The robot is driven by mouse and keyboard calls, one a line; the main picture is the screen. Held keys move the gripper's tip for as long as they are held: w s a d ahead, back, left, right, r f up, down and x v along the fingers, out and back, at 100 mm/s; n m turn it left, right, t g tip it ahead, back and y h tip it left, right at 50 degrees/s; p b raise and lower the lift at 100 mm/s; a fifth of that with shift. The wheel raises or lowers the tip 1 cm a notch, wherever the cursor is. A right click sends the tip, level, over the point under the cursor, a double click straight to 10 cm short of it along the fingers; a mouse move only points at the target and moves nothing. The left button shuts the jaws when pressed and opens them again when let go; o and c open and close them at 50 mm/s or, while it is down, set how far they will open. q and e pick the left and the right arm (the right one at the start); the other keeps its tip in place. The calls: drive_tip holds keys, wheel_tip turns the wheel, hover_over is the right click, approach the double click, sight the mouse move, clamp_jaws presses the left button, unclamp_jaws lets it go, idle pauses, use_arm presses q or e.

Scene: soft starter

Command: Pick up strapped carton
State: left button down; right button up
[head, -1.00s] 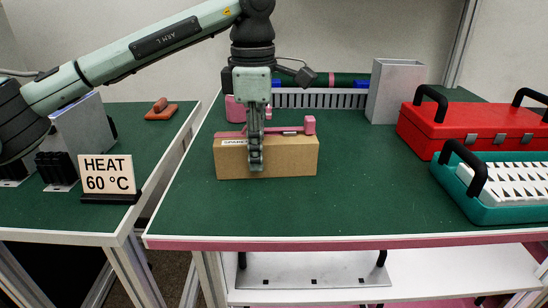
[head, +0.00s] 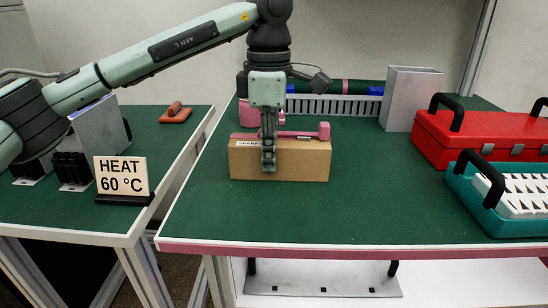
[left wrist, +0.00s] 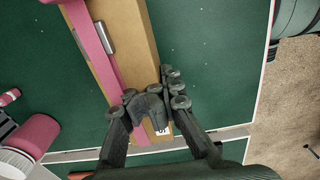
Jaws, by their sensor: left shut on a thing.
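The strapped carton (head: 305,162) is a brown box with a pink strap (head: 300,134) along its top and a white label on its upper left. It is over the green mat of the middle bench; I cannot tell whether it touches the mat. My left gripper (head: 268,165) points down and is shut on the carton, with a finger against its near face. In the left wrist view the carton (left wrist: 130,40) runs up from the fingers (left wrist: 152,105), with the pink strap beside them. The fingers hide part of the carton's end. My right gripper is not in view.
A grey open bin (head: 410,98) and a slotted rail (head: 335,105) stand behind. A red case (head: 480,138) and a teal tray (head: 475,208) are at right. A HEAT 60 °C sign (head: 122,177) stands on the left bench. The mat's front (head: 320,220) is clear.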

use_arm(q)
wheel_tip(320, 180, up, 4)
drive_tip(key=shift+a+f, duration=0.1)
drive_tip(key=shift+a, duration=0.05)
drive_tip(key=s+a+r, duration=0.6)
drive_tip(key=a, duration=0.3)
drive_tip(key=shift+s+a+r+b, duration=0.15)
drive_tip(key=shift+s+r+b, duration=0.1)
drive_tip(key=shift+r+b, duration=0.15)
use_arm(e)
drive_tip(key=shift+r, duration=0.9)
use_arm(q)
drive_tip(key=c, duration=2.3)
unclamp_jaws()
drive_tip(key=o, duration=1.8)
drive_tip(key=shift+o, duration=0.2)
